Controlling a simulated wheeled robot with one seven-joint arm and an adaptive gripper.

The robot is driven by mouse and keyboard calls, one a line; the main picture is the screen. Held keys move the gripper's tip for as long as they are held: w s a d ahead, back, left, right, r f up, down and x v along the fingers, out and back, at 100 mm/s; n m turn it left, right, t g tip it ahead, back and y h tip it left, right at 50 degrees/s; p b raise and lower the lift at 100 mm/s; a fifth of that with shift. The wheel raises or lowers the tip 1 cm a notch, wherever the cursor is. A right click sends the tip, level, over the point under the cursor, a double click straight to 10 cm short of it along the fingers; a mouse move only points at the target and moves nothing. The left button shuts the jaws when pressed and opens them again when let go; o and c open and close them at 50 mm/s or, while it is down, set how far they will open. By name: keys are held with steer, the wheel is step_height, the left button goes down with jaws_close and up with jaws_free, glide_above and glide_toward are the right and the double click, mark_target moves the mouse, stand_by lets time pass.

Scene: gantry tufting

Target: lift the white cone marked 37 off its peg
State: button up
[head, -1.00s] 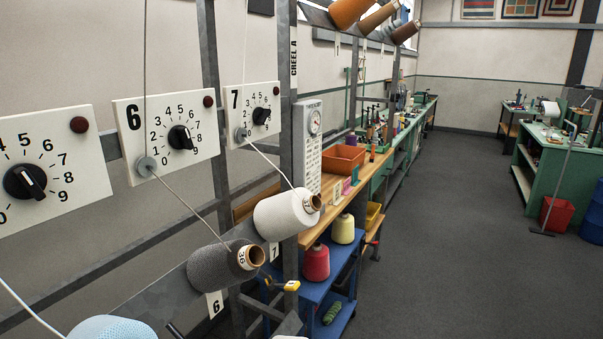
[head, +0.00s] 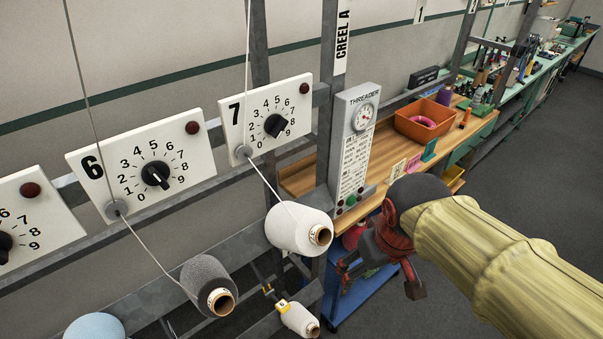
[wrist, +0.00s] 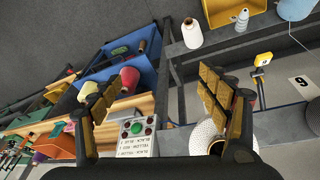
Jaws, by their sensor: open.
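A white cone (head: 292,230) sits tilted on the peg at position 7, its brown tube end facing out and a white thread running from it up to the number 7 dial plate (head: 262,112). A second white cone (head: 297,318) is below it beside a yellow tag (head: 281,306). The marks on both tube ends are too small to read. My gripper (head: 380,280) is open and empty to the right of the upper cone, apart from it. In the wrist view, the fingers (wrist: 158,92) are spread, and the right one partly hides a white cone (wrist: 205,133).
A grey cone (head: 207,280) sits left of the upper white cone, with a pale blue cone (head: 94,327) further left. The grey threader box (head: 352,140) stands just behind, beside the wooden bench with an orange bin (head: 424,122). Metal creel rails cross close by. Open floor lies right.

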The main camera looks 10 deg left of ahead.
mark_target(301, 214)
steer(key=o, duration=0.5)
steer(key=a+r+n+p, duration=0.1)
steer(key=a+r+p, duration=0.1)
steer(key=a+p, duration=0.1)
steer(key=w+a+r+n+p, duration=0.1)
steer(key=a+r+p, duration=0.1)
steer(key=a+p, duration=0.1)
steer(key=w+a+r+n+g+p, duration=0.1)
steer(key=a+r+p, duration=0.2)
steer(key=a, duration=0.1)
steer(key=shift+w, duration=0.1)
steer(key=w+a+n+p, duration=0.1)
steer(key=w+a+r+p, duration=0.1)
steer(key=a, duration=0.1)
steer(key=w+a+r+n+p, duration=0.1)
steer(key=a, duration=0.1)
steer(key=shift+a+n+h+p, duration=0.1)
steer(key=shift+n+h+p, duration=0.2)
steer(key=shift+w+f, duration=0.2)
steer(key=shift+f, duration=1.1)
steer(key=shift+w+f, duration=0.2)
steer(key=shift+f, duration=1.05)
steer(key=shift+w+f, duration=0.2)
steer(key=shift+f, duration=1.1)
steer(key=shift+c, duration=1.2)
steer(key=c, duration=1.8)
steer(key=shift+r+p, duration=0.2)
steer(key=shift+p, duration=0.15)
steer(key=shift+s+d+r, duration=0.25)
steer(key=shift+d+r, duration=0.05)
